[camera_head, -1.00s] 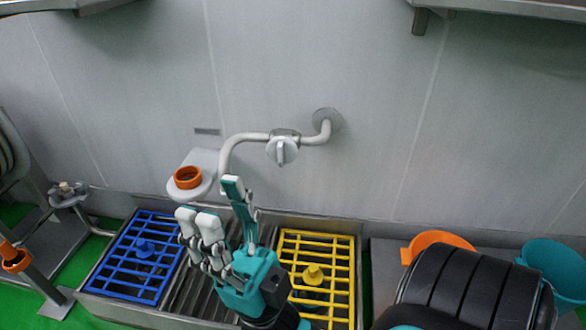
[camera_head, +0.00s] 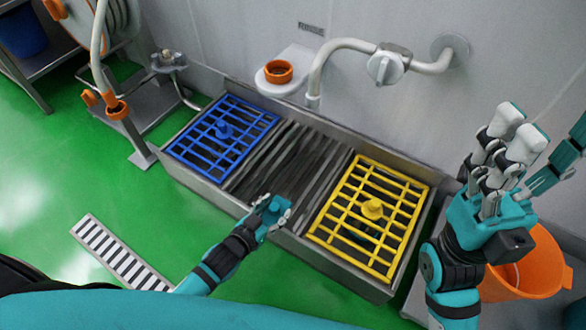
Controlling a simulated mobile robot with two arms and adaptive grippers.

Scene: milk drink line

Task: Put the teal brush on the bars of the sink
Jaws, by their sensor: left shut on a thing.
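The sink (camera_head: 222,196) is a long metal trough with dark grey bars (camera_head: 285,165) in its middle, between a blue grid and a yellow grid. My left gripper (camera_head: 274,212) is at the near edge of the sink, in front of the bars. It is shut on the teal brush (camera_head: 270,207), which shows only as a small teal piece between the fingers. The rest of the brush is hidden or blends with the teal hand. My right gripper (camera_head: 530,155) is raised at the right, fingers up and apart, with nothing seen in it.
The blue grid (camera_head: 222,135) and yellow grid (camera_head: 372,208) each have a knob. A tap (camera_head: 385,66) reaches over the sink. An orange cup (camera_head: 278,71) sits on a wall holder. An orange bucket (camera_head: 530,275) stands at right. A floor drain (camera_head: 118,252) lies at left on open green floor.

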